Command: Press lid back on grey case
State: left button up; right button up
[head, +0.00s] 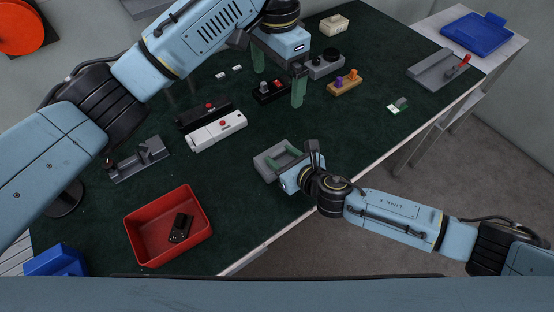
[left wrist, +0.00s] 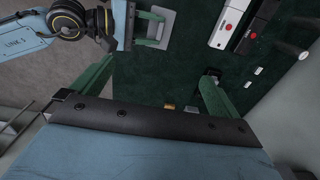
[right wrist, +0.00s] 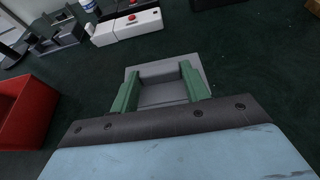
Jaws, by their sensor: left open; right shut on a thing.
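The grey case (head: 265,165) lies on the dark green mat near the table's front edge. It looks like an open, hollow shell in the right wrist view (right wrist: 192,62). My right gripper (right wrist: 161,90) is shut on it, with one green finger against each side. The case also shows in the left wrist view (left wrist: 168,20). My left gripper (head: 278,76) is open and empty, above the mat farther back, with its green fingers wide apart. It is away from the grey case. I cannot tell which piece is the lid.
A white case (head: 218,132) and a black case (head: 203,112) lie left of the grey case. A red bin (head: 140,243) holds a black part. A grey block with a black knob (head: 325,66) and a tan block (head: 345,84) stand farther back. Bare mat surrounds the grey case.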

pick_arm(q)
jog(key=shift+r, duration=0.55)
pick_arm(e)
jog(key=o, duration=1.4)
jog(key=shift+o, duration=0.2)
pick_arm(q)
jog(key=shift+r+p, duration=0.65)
jog(key=shift+p, duration=0.05)
pick_arm(e)
jog(key=v, duration=1.3)
jog(key=shift+s+d, duration=0.15)
